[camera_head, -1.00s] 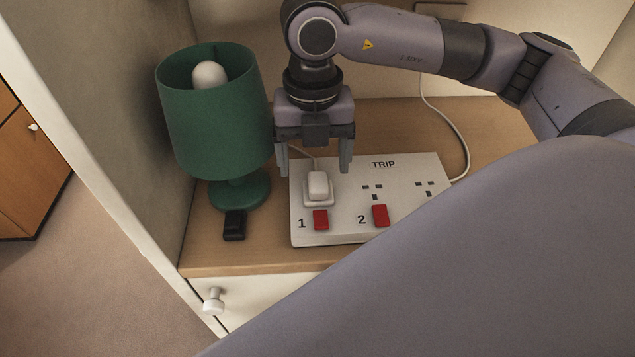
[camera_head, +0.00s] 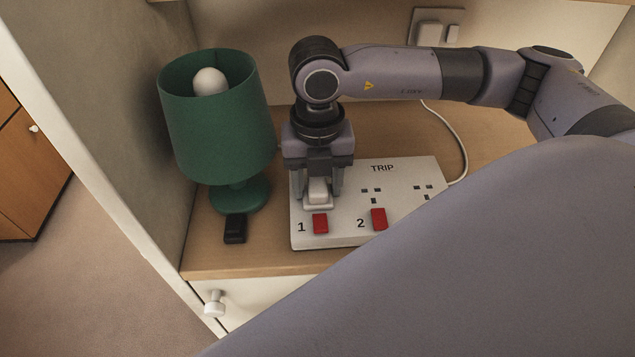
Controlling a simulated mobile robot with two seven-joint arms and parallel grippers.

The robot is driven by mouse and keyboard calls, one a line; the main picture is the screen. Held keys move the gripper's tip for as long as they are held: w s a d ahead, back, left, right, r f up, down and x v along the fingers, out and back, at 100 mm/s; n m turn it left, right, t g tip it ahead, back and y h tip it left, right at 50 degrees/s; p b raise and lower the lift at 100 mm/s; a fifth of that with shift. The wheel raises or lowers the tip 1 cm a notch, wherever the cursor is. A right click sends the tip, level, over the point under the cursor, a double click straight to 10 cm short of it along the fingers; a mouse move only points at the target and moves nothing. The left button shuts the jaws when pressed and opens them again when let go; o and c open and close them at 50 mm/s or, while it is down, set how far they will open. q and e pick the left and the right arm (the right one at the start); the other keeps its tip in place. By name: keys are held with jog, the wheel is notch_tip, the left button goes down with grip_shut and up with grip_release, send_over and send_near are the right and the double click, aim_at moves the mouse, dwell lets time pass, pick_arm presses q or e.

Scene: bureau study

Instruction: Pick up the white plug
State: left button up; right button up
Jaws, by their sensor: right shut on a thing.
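The white plug (camera_head: 319,190) sits at the socket numbered 1, at the left end of the white power strip (camera_head: 400,209). My right gripper (camera_head: 318,194) points down over it, with one finger on each side, and is shut on the plug. The upper part of the plug and its cord are hidden behind the gripper. My left gripper is not in view.
A green lamp (camera_head: 217,125) stands just left of the gripper, close to it. A small black object (camera_head: 235,228) lies in front of the lamp base. Red switches (camera_head: 379,219) sit on the strip's front. A white cable (camera_head: 461,150) curves behind the strip. A large purple-grey part of mine covers the lower right.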

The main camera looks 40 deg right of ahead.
jog(key=shift+r, duration=0.1)
notch_tip(320, 180, up, 18)
jog(key=r, duration=0.1)
notch_tip(320, 180, up, 4)
jog(key=p, duration=0.2)
send_over(317, 180)
dwell(1.0)
jog(key=shift+r, duration=1.8)
